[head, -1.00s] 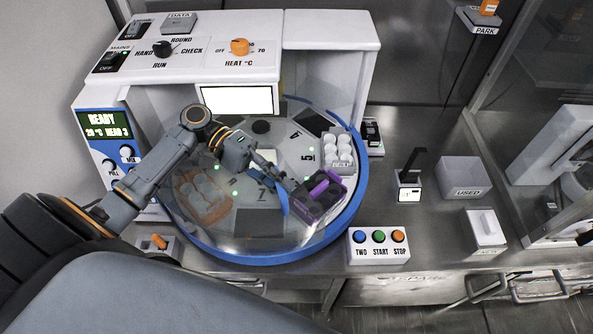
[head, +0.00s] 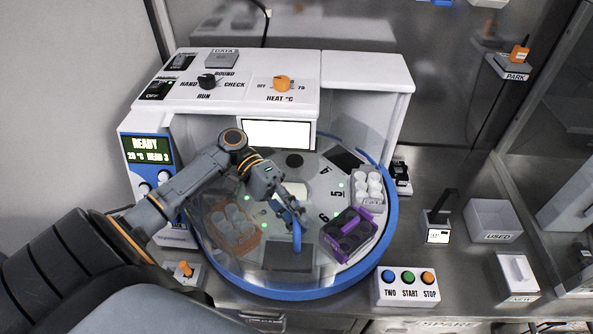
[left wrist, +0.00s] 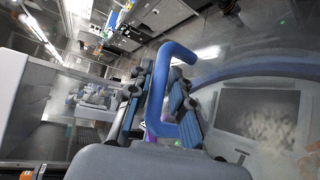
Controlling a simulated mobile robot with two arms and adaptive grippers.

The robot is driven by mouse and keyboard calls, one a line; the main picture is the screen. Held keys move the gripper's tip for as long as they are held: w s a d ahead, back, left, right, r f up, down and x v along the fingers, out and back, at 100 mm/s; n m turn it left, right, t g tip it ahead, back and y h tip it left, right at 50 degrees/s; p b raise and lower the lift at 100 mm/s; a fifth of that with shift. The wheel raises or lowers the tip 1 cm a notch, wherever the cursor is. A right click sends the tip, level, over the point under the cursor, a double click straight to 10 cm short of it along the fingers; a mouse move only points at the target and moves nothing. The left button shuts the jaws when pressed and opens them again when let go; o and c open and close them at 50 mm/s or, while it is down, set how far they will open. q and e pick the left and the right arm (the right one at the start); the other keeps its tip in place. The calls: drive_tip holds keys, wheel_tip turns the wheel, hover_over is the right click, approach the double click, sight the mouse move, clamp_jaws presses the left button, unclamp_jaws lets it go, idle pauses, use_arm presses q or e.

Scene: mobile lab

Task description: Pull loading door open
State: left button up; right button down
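The loading door looks like a clear curved pane (head: 250,262) over the front of a round carousel. Its blue bar handle (head: 297,236) stands out in front of the carousel's middle. In the left wrist view the bent handle (left wrist: 157,95) runs between the two fingers of my left gripper (left wrist: 156,108). These fingers stand apart on either side of the bar; I cannot tell whether they touch it. In the head view my left gripper (head: 291,214) reaches down to the handle's upper part and partly hides it. My right gripper is not in view.
The carousel's blue rim (head: 388,225) curves around the front. A purple rack (head: 350,235) and a white rack (head: 367,187) sit on the carousel at right. A button box (head: 408,288) stands close to the rim at front right. A USED bin (head: 493,221) is farther right.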

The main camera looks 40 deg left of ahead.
use_arm(q)
drive_tip(key=o, duration=0.9)
drive_tip(key=r, duration=0.5)
drive_tip(key=w+r, duration=0.1)
drive_tip(key=r, duration=0.2)
drive_tip(key=shift+a, duration=0.1)
drive_tip(key=shift+s+r, duration=0.3)
drive_tip(key=shift+r, duration=0.2)
drive_tip(key=shift+s+r, duration=0.25)
drive_tip(key=shift+r, duration=0.2)
drive_tip(key=c, duration=0.9)
drive_tip(key=shift+r, duration=0.2)
drive_tip(key=shift+w+f, duration=0.2)
drive_tip(key=shift+s, duration=0.1)
drive_tip(key=shift+s, duration=0.1)
